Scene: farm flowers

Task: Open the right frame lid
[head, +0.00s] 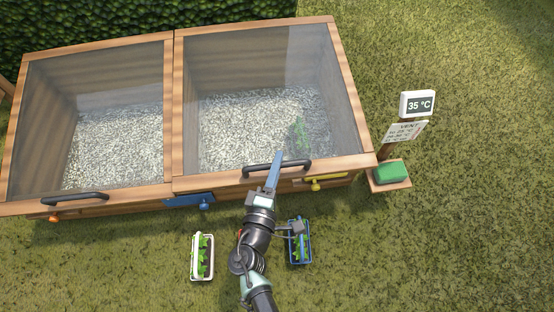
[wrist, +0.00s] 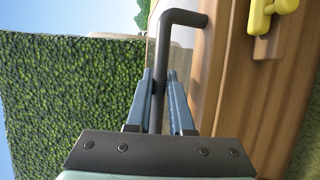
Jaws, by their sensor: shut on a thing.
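The right frame lid (head: 330,90) is a wood-rimmed glass panel over the right half of the wooden cold frame, and it lies closed in the head view. Its dark bar handle (head: 297,164) runs along the lid's front edge. A yellow latch (head: 315,186) sits below the lid's front edge, right of my gripper, and shows in the wrist view (wrist: 262,14).
The left lid (head: 95,100) with its own handle (head: 75,198) is closed. A white planter (head: 194,270) and a blue planter (head: 309,250) stand on the grass in front. A sign reading 35 °C (head: 418,104) and a green block (head: 391,172) stand at right.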

